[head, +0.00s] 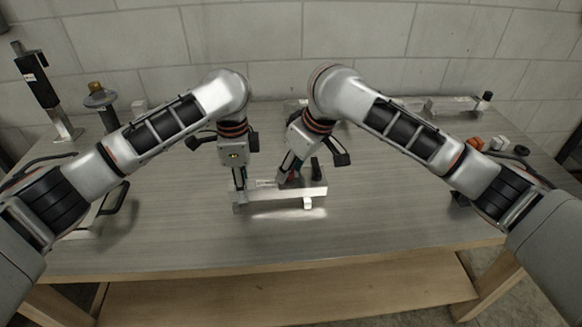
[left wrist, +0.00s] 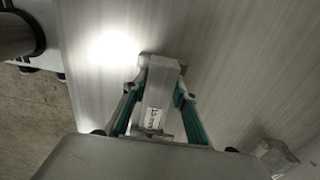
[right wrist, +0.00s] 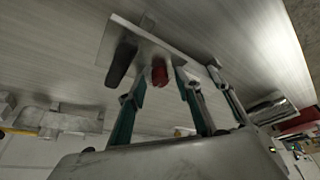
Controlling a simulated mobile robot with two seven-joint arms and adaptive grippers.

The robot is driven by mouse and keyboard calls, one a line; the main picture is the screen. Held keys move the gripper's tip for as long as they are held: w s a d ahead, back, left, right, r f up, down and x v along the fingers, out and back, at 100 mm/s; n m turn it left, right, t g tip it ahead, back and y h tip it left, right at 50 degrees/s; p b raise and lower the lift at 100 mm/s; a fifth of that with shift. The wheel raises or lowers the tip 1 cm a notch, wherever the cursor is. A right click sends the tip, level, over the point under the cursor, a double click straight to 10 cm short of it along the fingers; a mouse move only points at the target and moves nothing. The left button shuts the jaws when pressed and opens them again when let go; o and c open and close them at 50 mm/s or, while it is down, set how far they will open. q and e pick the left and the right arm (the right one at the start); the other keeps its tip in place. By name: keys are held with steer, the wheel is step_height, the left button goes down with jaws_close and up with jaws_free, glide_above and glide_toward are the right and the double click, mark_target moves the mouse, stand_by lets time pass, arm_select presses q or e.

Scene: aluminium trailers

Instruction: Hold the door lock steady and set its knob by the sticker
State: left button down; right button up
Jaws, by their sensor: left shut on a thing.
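The door lock (head: 315,188) is a pale metal bar on small feet, lying on the workbench in front of me. My left gripper (head: 240,190) is shut on its left end; the left wrist view shows teal fingers on both sides of the bar (left wrist: 158,80). A white sticker (left wrist: 153,118) with dark print lies between those fingers, too small to read. My right gripper (right wrist: 161,80) points down at the lock, its fingers apart on either side of the red knob (right wrist: 159,74). A dark lever (right wrist: 122,64) stands beside the knob. Contact with the knob is unclear.
A black post device (head: 38,84) and a brass-topped device (head: 97,93) stand at the back left. A metal fixture (head: 452,104) is at the back right, with orange and white pieces (head: 476,143) nearer. The bench front (head: 270,240) is clear.

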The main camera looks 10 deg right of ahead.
jaws_close()
steer(key=shift+m, duration=0.4)
steer(key=m+t+h, duration=0.1)
steer(key=m, duration=0.2)
steer(key=shift+a+m, duration=0.1)
steer(key=shift+m, duration=0.3)
steer(key=shift+a+m+h, duration=0.1)
steer(key=shift+m+h, duration=1)
steer(key=shift+m, duration=1)
steer(key=shift+o, duration=1.2)
jaws_free()
steer(key=shift+s, duration=0.1)
